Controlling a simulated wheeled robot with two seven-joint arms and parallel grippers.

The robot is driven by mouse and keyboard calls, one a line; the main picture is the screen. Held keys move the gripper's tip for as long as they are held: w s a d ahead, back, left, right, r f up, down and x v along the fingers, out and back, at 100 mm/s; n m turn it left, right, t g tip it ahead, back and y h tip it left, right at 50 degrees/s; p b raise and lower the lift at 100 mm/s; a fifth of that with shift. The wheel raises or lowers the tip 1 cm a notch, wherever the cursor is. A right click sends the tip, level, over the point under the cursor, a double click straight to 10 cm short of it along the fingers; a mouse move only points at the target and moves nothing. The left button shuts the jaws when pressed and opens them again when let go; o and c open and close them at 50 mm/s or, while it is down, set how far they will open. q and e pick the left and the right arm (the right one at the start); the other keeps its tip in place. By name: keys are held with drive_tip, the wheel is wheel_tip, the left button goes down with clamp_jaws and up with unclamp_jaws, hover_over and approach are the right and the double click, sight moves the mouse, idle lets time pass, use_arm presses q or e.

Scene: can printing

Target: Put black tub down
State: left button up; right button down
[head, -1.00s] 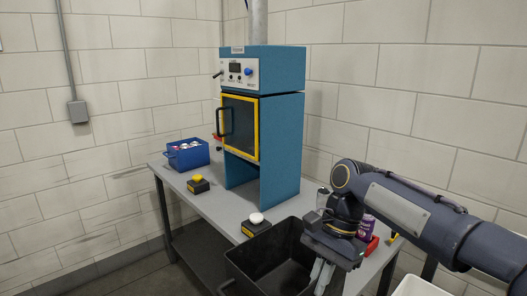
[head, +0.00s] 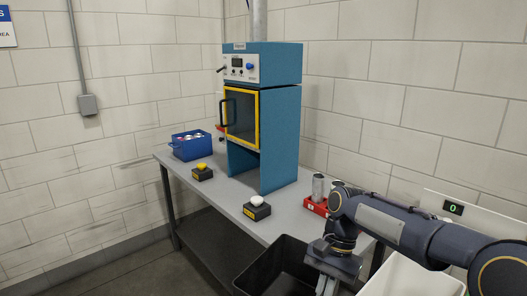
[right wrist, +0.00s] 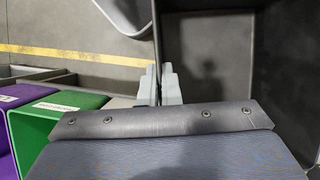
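The black tub (head: 257,268) is at the bottom of the head view, in front of the grey table and cut off by the frame edge. Its inside looks empty where I can see it. My right gripper (head: 328,284) is at the tub's right side. In the right wrist view the gripper fingers (right wrist: 160,86) are closed on the tub's wall (right wrist: 158,42), with the tub's dark inside to the right. What lies under the tub is hidden. My left gripper is not in view.
The grey table (head: 220,198) bears a blue machine (head: 278,140), a blue crate (head: 190,150), a yellow button (head: 202,172), a white button (head: 257,208) and a red can holder (head: 316,207). A white bin (head: 410,280) is at right. Green (right wrist: 55,118) and purple (right wrist: 20,95) boxes lie lower left in the wrist view.

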drive_tip(key=d+f+n+h, duration=0.1)
drive_tip(key=d+f+n, duration=0.2)
drive_tip(key=f, duration=0.6)
drive_tip(key=d+f+n+h, duration=0.1)
drive_tip(key=d+f+n, duration=0.3)
drive_tip(key=f, duration=0.6)
drive_tip(key=shift+s+f+g+h, duration=0.2)
drive_tip(key=shift+s+g+h, duration=0.1)
drive_tip(key=shift+g, duration=0.1)
drive_tip(key=shift+d, duration=0.1)
